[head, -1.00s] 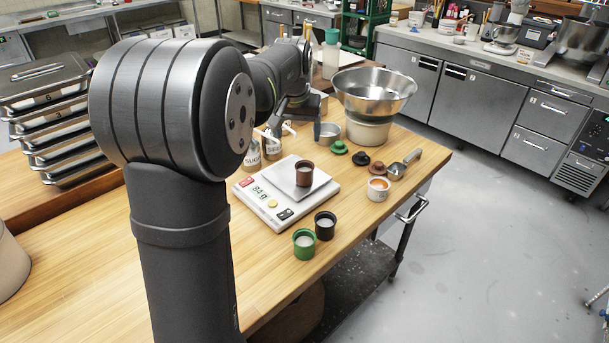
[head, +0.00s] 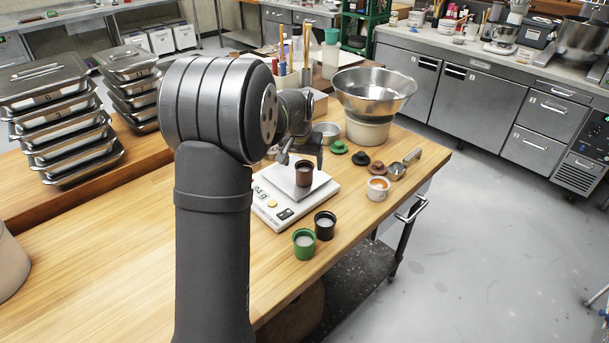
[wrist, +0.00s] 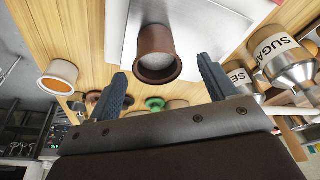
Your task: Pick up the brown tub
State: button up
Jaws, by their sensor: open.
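The brown tub (head: 304,174) stands upright on the plate of the white scale (head: 326,192). It holds something pale. In the wrist view the brown tub (wrist: 158,55) shows just beyond and between my two fingers, with its rim towards the camera. My gripper (head: 301,160) is open, with its fingers close to the tub in the head view. In the wrist view my gripper (wrist: 166,80) has its fingers well apart and nothing between them is held. Whether a finger touches the tub cannot be told.
A black tub (head: 325,226) and a green tub (head: 304,244) stand in front of the scale. A white cup with orange contents (head: 378,189) stands to its right. Labelled shakers (wrist: 284,55) stand close in the wrist view.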

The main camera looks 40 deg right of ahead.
aim_at(305, 169)
jog(key=x, duration=0.5)
jog(key=shift+s+d+r, duration=0.1)
jog(key=shift+d, duration=0.1)
jog(key=shift+c, duration=0.5)
jog(key=c, duration=1)
jog(key=shift+c, duration=0.2)
jog(key=shift+r, duration=0.1)
